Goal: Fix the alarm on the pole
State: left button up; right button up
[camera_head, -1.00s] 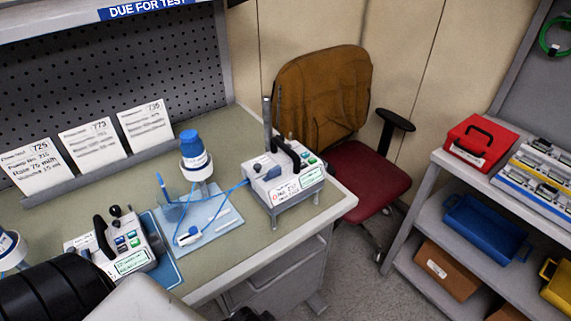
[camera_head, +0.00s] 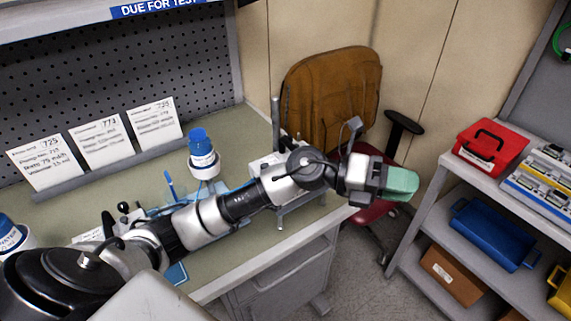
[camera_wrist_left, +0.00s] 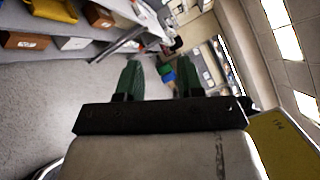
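A grey upright pole (camera_head: 276,122) stands at the bench's right end, by a white pump (camera_head: 262,164) on a metal stand (camera_head: 287,212). My left arm crosses in front, so the pump's screen and most of its body are hidden. No alarm state can be read. My left gripper (camera_head: 402,184), with green fingers, is out past the bench's right edge, in front of the chair, clear of the pump. In the left wrist view its fingers (camera_wrist_left: 160,68) are apart with nothing between them. My right gripper is not in view.
A bottle with a blue cap (camera_head: 203,155) and white cards (camera_head: 101,140) stand on the bench (camera_head: 245,125). A brown and red chair (camera_head: 325,95) is behind the gripper. At right, a shelf holds a red box (camera_head: 490,145) and a blue bin (camera_head: 490,230). Floor between is open.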

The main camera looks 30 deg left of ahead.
pick_arm(q)
jog(key=w+a+f+m+g+y, duration=0.1)
jog(key=w+a+g+y, duration=0.1)
jog(key=a+y, duration=0.9)
jog(key=w+a+m+g+y, duration=0.1)
jog(key=w+a+g+y, duration=0.2)
jog(key=a+y, duration=0.85)
jog(key=a+f+h+p, duration=0.1)
jog(key=f, duration=0.2)
jog(key=a+f+h+p, duration=0.1)
jog(key=f+h, duration=0.1)
jog(key=f, duration=0.1)
jog(key=a+f+h, duration=0.1)
jog(key=a+f, duration=0.1)
jog(key=f, duration=0.1)
jog(key=shift+s+f+p, duration=0.15)
jog(key=shift+p, duration=0.25)
jog(key=shift+f, duration=0.85)
jog(key=shift+c, duration=0.4)
grip_shut()
